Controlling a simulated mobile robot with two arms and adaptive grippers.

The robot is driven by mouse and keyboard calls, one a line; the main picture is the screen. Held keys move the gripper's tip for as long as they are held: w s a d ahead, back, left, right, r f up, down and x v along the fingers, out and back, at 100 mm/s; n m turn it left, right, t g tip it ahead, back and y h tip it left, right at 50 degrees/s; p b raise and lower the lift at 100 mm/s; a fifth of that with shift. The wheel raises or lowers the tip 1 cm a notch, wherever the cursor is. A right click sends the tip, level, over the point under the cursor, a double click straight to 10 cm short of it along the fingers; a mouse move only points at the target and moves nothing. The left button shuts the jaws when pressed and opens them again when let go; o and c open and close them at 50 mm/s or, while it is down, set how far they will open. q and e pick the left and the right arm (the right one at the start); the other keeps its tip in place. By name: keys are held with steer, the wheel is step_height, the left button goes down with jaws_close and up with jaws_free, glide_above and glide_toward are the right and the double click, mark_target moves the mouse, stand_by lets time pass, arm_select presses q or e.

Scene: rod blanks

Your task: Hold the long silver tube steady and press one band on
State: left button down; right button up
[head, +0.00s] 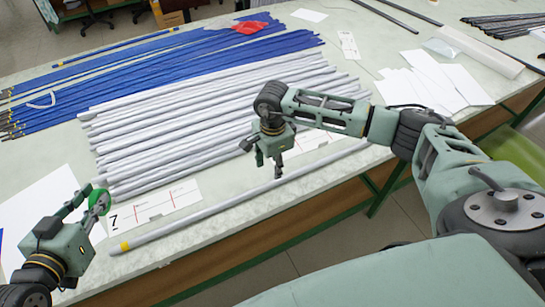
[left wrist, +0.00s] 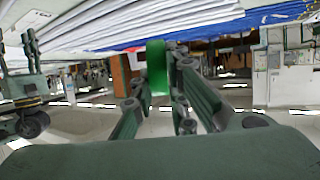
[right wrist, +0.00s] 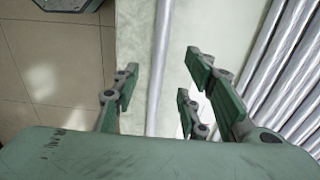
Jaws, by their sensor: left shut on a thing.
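My left gripper (head: 98,202) is shut on a green band (head: 103,196), beyond the table's front left edge area and left of the tube's end. The band also shows between the fingers in the left wrist view (left wrist: 157,66). My right gripper (head: 277,166) is open above the tube's middle. In the right wrist view the tube (right wrist: 160,60) runs between its spread fingers (right wrist: 160,85), and no contact is visible.
A row of silver tubes (head: 200,120) lies behind the single tube, with blue-wrapped rods (head: 150,65) farther back. A white card marked 7 (head: 155,208) lies between the tube and the row. White papers (head: 430,85) and dark rods (head: 505,24) occupy the right side.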

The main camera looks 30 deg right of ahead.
mark_target(273, 181)
step_height(273, 181, down, 9)
steer(key=shift+r, duration=0.15)
steer(key=shift+c, duration=0.4)
jaws_close()
